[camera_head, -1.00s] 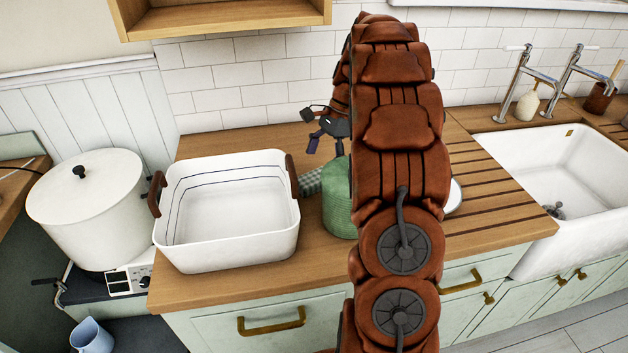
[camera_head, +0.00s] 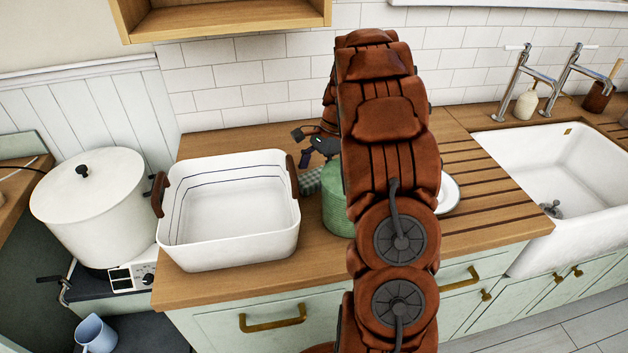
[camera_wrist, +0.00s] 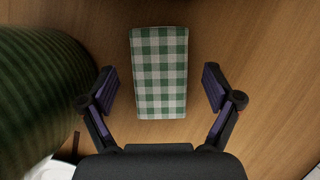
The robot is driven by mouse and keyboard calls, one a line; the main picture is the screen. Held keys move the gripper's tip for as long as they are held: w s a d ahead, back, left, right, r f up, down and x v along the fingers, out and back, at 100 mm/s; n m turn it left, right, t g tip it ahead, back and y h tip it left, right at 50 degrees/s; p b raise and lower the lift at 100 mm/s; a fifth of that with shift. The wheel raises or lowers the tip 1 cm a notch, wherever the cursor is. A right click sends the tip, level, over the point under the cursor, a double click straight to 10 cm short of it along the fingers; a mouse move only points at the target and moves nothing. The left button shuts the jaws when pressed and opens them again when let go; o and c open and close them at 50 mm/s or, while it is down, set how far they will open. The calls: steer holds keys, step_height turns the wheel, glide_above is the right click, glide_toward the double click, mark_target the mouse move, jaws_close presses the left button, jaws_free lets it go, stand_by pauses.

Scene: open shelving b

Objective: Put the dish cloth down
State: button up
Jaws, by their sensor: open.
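The dish cloth is a folded green and white checked cloth (camera_wrist: 159,72). It lies on the wooden counter, and in the head view only a small part of it (camera_head: 309,181) shows between the white basin and the green ribbed canister. My gripper (camera_wrist: 160,88) is open in the wrist view, with one finger on each side of the cloth and a gap on both sides. In the head view my gripper (camera_head: 316,145) is above the cloth, partly hidden by my arm. I cannot tell its exact height over the cloth.
The white basin (camera_head: 184,246) stands left of the cloth. The green ribbed canister (camera_head: 337,205) stands close on the right in the head view and on the left in the wrist view (camera_wrist: 40,100). A white plate (camera_head: 450,192) and the sink (camera_head: 520,190) are further right.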

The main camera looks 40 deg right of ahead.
mark_target(314, 176)
steer(key=shift+f, duration=0.2)
stand_by(0.4)
steer(key=c, duration=1.1)
steer(key=shift+r+b, duration=0.35)
steer(key=shift+r, duration=8.9)
steer(key=shift+s, duration=0.1)
